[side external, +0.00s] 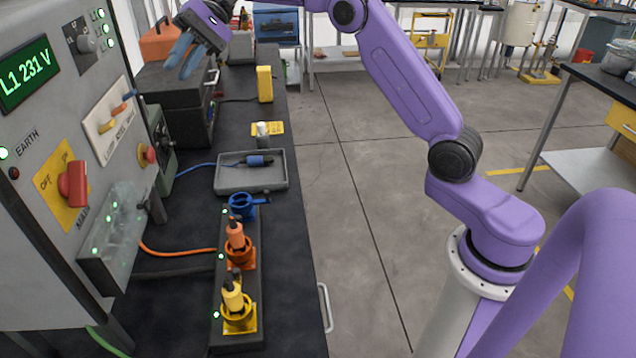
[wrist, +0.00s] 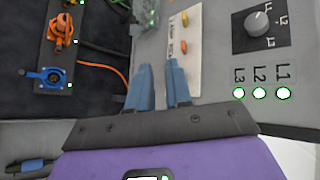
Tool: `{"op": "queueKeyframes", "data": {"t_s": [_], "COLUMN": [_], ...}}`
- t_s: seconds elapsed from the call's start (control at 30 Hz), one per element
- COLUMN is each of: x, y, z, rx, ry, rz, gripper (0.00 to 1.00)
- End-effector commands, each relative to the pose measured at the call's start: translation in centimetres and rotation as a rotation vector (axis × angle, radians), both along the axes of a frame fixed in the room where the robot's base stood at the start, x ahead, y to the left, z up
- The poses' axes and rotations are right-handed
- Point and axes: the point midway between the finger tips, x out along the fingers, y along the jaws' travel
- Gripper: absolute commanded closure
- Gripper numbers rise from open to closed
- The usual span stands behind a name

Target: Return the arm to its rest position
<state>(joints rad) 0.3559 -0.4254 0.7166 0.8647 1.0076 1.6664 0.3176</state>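My gripper (side external: 184,56) is raised at the upper left of the side view, near the top of the grey panel (side external: 45,130). Its two blue fingers stand apart with a narrow gap, also visible in the wrist view (wrist: 159,82), and nothing is between them. My purple arm is bent, reaching from its base at the right. A yellow plug (side external: 233,295) and an orange plug (side external: 236,235) stand upright in their sockets. The blue socket (side external: 243,207) holds no plug. A blue plug (side external: 258,161) lies in the grey tray (side external: 226,186).
The panel carries a red main switch (side external: 72,185), a rotary knob (wrist: 260,23) and a display reading L1 231 V. A black case (side external: 175,100) and a yellow block (side external: 265,84) stand on the dark bench. The floor right of the bench is clear up to my base.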

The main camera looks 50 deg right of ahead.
Motion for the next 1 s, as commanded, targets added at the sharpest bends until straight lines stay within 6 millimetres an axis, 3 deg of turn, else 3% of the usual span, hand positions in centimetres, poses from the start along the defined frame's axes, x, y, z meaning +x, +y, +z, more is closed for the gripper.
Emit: {"op": "queueKeyframes", "data": {"t_s": [0.2, 0.47, 0.67, 0.8, 1.0], "x": [-7.4, -17.7, -25.6, -30.7, -36.7], "y": [4.0, 4.9, 2.8, 0.2, -4.6], "z": [-2.2, -5.6, -8.5, -10.6, -13.7], "rx": [-0.179, -0.385, -0.519, -0.597, -0.673], "ry": [-0.049, -0.172, -0.312, -0.431, -0.621], "rz": [0.127, 0.330, 0.524, 0.677, 0.912], "gripper": [0.81, 0.81, 0.81, 0.81, 0.81]}}
